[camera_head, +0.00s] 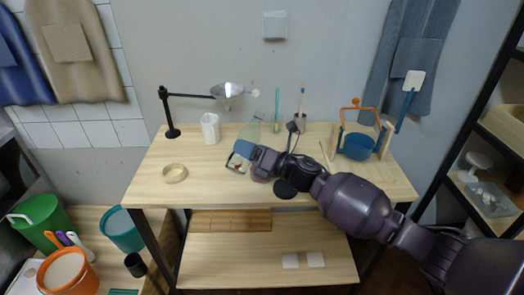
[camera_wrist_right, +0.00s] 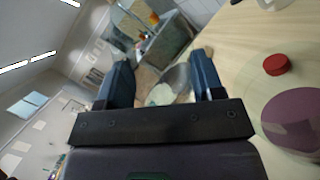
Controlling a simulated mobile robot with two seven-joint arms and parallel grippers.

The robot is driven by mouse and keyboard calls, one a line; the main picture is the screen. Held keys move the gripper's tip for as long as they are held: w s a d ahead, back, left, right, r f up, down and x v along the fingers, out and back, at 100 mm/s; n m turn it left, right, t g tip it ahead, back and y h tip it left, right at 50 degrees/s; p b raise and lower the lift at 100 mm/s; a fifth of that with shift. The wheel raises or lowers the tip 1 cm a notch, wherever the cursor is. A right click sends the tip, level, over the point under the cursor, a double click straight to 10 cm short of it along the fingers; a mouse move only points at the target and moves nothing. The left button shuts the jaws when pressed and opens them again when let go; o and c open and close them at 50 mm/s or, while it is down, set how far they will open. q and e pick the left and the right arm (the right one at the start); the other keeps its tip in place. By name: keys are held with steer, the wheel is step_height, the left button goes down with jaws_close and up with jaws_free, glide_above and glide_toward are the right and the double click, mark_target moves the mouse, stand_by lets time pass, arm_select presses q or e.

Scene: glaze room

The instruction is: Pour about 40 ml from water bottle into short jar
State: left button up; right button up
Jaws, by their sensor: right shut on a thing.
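My right gripper (camera_head: 243,149) reaches over the table from the right and is shut on a clear, pale-green water bottle (camera_head: 251,131). The bottle seems tilted, and the fingers hide its middle. In the right wrist view the two blue fingers (camera_wrist_right: 163,80) close around the see-through bottle (camera_wrist_right: 178,82). A low cream round vessel or ring (camera_head: 174,166) stands apart at the front left of the table. A white faceted jar (camera_head: 210,128) stands upright left of the gripper. I cannot tell which of these is the short jar. My left gripper is not in view.
A red cap (camera_wrist_right: 276,65) and a mauve disc (camera_wrist_right: 294,118) lie on the table beside the gripper. The table (camera_head: 150,188) is clear at front left.

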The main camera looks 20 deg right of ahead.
mark_target(248, 165)
steer(key=shift+s+a+m, duration=0.1)
steer(key=shift+m, duration=0.3)
steer(key=shift+s+a+f+m+t, duration=0.2)
steer(key=shift+f+m, duration=0.1)
steer(key=shift+m, duration=0.3)
steer(key=shift+s+a+f+m+t, duration=0.1)
steer(key=shift+a+f+m+t, duration=0.15)
steer(key=shift+m, duration=0.35)
steer(key=shift+s+a+f+m+t+h+b, duration=0.1)
steer(key=shift+f+m+t+h+b, duration=0.15)
steer(key=shift+f+m, duration=0.3)
steer(key=shift+s+a+f+m+t+h+b, duration=0.1)
steer(key=shift+f+m+b, duration=0.2)
steer(key=shift+f+m, duration=0.2)
steer(key=shift+r+m, duration=0.35)
steer(key=shift+m, duration=0.1)
steer(key=shift+s+a+m+t+h+p, duration=0.15)
steer(key=shift+m+t+h+p, duration=0.25)
steer(key=shift+m, duration=0.4)
steer(key=shift+a+m, duration=0.15)
steer(key=shift+m, duration=0.75)
steer(key=shift+r+m+t+h+p, duration=0.3)
steer(key=shift+m+t+p, duration=0.1)
steer(key=shift+m+p, duration=0.15)
steer(key=shift+r+m+h+p, duration=0.25)
steer(key=shift+r+m+p, duration=0.55)
steer(key=shift+m, duration=0.25)
steer(key=shift+s+a+f, duration=0.1)
steer(key=shift+a, duration=0.05)
